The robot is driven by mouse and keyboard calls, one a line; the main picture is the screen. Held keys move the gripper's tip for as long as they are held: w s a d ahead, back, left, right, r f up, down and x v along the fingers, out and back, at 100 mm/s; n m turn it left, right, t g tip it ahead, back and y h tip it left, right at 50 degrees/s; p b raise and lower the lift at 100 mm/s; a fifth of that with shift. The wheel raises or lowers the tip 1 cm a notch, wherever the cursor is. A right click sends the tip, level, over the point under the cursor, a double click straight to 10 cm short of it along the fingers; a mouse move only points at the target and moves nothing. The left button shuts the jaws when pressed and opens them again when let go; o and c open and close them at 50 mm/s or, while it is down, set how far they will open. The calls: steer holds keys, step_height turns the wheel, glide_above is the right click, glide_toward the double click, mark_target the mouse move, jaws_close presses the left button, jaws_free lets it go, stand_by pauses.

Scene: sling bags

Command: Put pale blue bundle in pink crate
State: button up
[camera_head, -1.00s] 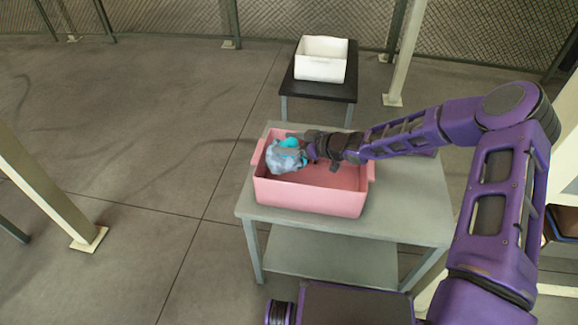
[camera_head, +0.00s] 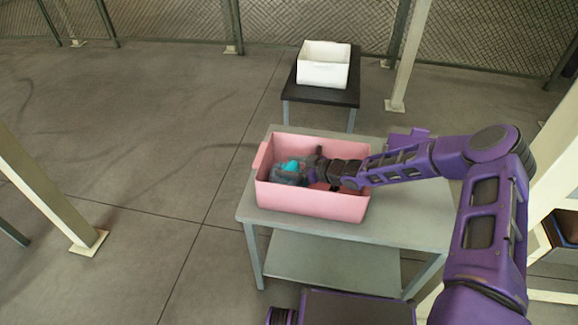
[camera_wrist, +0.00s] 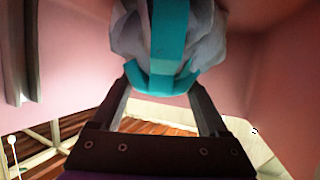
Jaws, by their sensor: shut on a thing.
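The pale blue bundle (camera_head: 287,174), greyish with a teal band, is down inside the pink crate (camera_head: 312,203), toward its left end. My gripper (camera_head: 309,176) reaches into the crate from the right and is shut on the bundle. In the wrist view the bundle (camera_wrist: 205,38) and its teal band sit between the two fingertips (camera_wrist: 160,88), with pink crate walls (camera_wrist: 285,70) around. Whether the bundle touches the crate floor is hidden by the front wall.
The pink crate stands on a grey table (camera_head: 405,220) with a lower shelf. A white bin (camera_head: 323,73) stands on a small black table (camera_head: 320,95) behind. Cream posts (camera_head: 45,190) rise at left and right. The floor at left is clear.

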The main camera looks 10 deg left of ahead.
steer(key=o, duration=1.5)
steer(key=shift+d+r+p, duration=0.1)
steer(key=shift+r+p, duration=0.15)
steer(key=shift+p, duration=0.1)
steer(key=v, duration=0.7)
steer(key=shift+s+d+f, duration=0.1)
steer(key=shift+s, duration=0.05)
